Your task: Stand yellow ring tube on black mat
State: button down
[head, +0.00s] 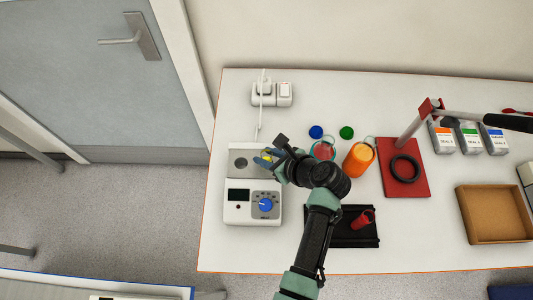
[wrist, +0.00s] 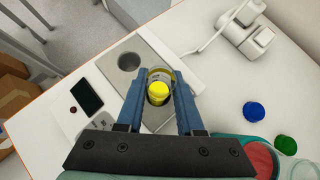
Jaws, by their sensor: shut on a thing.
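My gripper (head: 274,157) is over the right side of a white device near the table's left end. In the wrist view my gripper (wrist: 160,80) is shut on the yellow ring tube (wrist: 158,92), a clear tube with yellow at its near end. A small yellow part of the tube (head: 266,156) shows in the head view, mostly hidden by the gripper. The tube is above the device's pale top; I cannot tell whether it touches. The black mat (head: 342,239) lies right of the device, partly behind my arm, with a red tube (head: 363,219) on it.
The white device (head: 234,209) has a dark round spot (head: 240,163), a screen and a blue knob. A red cup (head: 323,150) and an orange jar (head: 358,159) stand behind the mat. A red stand base (head: 416,188) and a brown tray (head: 482,240) are to the right.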

jog(key=shift+r+p, duration=0.6)
jog(key=shift+p, duration=0.15)
dwell(0.6)
jog(key=shift+r+p, duration=2.85)
jog(key=shift+p, duration=0.2)
jog(key=shift+f, duration=0.15)
